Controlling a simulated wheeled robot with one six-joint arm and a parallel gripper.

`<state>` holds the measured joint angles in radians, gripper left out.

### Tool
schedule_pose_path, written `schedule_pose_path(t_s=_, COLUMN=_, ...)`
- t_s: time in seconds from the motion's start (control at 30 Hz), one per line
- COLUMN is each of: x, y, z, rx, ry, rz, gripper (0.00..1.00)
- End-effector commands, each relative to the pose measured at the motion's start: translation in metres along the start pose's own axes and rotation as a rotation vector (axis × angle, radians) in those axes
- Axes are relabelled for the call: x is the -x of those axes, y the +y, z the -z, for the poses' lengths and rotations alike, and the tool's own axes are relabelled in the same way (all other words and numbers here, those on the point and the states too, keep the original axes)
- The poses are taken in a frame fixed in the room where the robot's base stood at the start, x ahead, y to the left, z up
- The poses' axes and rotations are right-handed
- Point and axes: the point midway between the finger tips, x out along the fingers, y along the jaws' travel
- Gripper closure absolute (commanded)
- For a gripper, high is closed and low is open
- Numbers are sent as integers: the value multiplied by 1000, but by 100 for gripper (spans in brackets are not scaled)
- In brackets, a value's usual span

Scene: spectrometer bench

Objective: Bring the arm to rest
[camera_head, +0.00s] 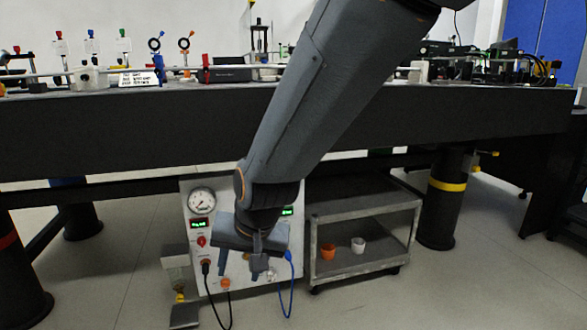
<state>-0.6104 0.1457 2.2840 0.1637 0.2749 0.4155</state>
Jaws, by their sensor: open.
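My arm reaches down from the top right across the middle of the head view, in front of the bench. My gripper (240,268) hangs at its lower end, pointing down, with its fingers apart. I see nothing between the fingers. It is in front of a white control panel (199,262) with a round gauge (202,201), green displays and knobs. The arm and gripper hide part of this panel. A black cable and a blue cable (291,290) hang from the panel close to the gripper; I cannot tell whether they touch it.
The dark optical bench (100,130) spans the view, with optics mounts and a white sign (139,79) on top. A grey cart (365,209) right of the panel holds an orange cup (328,251) and a white cup (358,244). Thick black bench legs (442,205) stand either side. Floor at lower right is clear.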

Motion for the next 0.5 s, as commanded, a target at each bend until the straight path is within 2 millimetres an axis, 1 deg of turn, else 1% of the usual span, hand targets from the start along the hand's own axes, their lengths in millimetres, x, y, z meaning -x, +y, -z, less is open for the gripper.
schedule_pose_path(t_s=0.03, x=19, y=3, z=-18, rx=46, ry=-30, rz=-3, gripper=55)
schedule_pose_path(t_s=0.1, x=40, y=10, z=-45, rx=117, ry=-84, rz=-13, gripper=55)
schedule_pose_path(t_s=0.2, x=66, y=20, z=-81, rx=207, ry=-153, rz=-21, gripper=55)
schedule_pose_path(t_s=0.3, x=85, y=30, z=-109, rx=278, ry=-209, rz=-25, gripper=55)
schedule_pose_path(t_s=0.5, x=113, y=47, z=-152, rx=388, ry=-294, rz=-24, gripper=55)
